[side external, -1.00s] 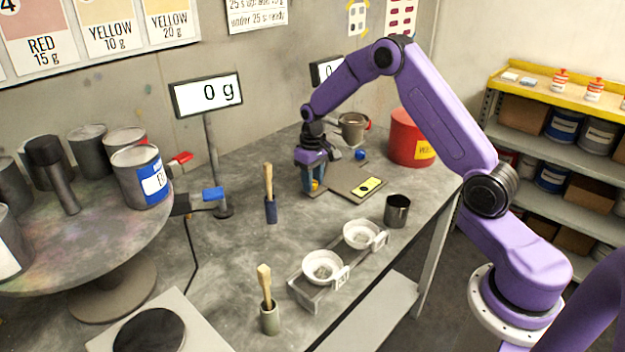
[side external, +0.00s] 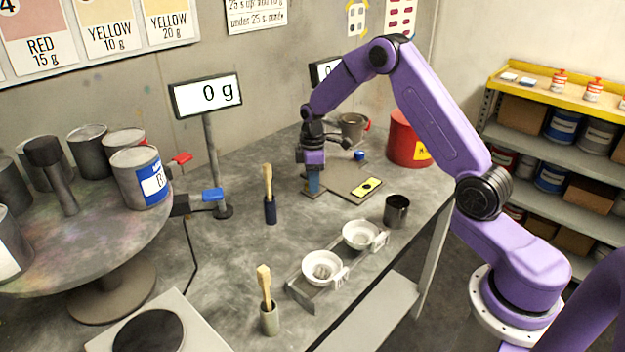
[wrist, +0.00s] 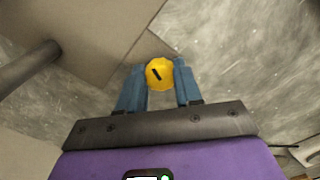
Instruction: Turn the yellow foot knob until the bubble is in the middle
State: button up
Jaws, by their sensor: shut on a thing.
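The yellow foot knob (wrist: 160,74) shows in the wrist view between my two blue fingertips, with a dark slanted mark on its top. My gripper (wrist: 161,82) is shut on it, pointing down; in the side view my gripper (side external: 313,185) stands at the near-left corner of a grey plate (side external: 345,187) and hides the knob. The level (side external: 367,187), a yellow-green vial block with a dark bubble, lies on the plate. The bubble (side external: 368,185) looks close to the block's middle, but it is too small to tell exactly.
Two white bowls (side external: 322,267) sit in front.

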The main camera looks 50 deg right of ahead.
jog(key=shift+n, duration=0.7)
jog(key=o, duration=1)
jog(key=shift+o, duration=0.2)
